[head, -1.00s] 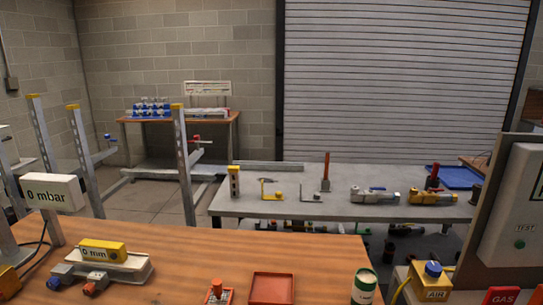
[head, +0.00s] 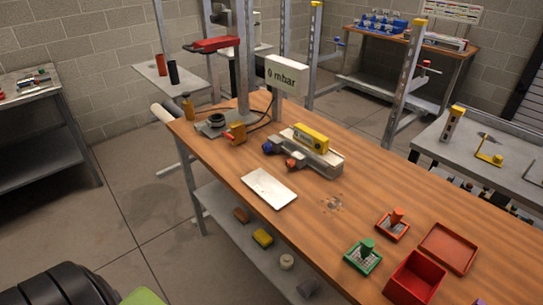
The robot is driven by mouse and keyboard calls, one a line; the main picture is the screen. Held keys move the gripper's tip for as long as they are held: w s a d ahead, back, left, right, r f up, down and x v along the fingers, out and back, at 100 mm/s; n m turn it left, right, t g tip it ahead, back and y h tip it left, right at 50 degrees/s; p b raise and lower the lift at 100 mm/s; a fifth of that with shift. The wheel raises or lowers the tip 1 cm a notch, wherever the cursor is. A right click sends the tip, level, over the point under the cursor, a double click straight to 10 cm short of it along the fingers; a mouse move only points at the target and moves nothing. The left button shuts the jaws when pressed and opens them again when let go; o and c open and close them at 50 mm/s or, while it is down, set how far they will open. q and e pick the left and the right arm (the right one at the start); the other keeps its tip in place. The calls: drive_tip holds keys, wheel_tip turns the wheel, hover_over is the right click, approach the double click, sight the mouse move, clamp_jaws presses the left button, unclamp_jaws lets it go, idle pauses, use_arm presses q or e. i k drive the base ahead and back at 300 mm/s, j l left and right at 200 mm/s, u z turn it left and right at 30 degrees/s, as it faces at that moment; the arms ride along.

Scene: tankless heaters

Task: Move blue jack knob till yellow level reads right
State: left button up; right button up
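The yellow level (head: 311,138) lies on a pale grey jack block (head: 325,157) on the wooden workbench. Its reading cannot be made out from here. The blue jack knob (head: 268,148) sticks out at the left end of the block. An orange-red knob (head: 292,164) sits beside it, nearer the front. Neither of my grippers is in view, and nothing touches the knobs.
A sign reading mbar (head: 287,76) stands on a post behind the block. A white plate (head: 270,188) lies in front of it. Red trays (head: 447,247), a red bin (head: 416,278) and a green stamp-like piece (head: 364,256) are at the right.

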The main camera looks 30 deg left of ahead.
sight(267, 148)
drive_tip(key=u, duration=0.9)
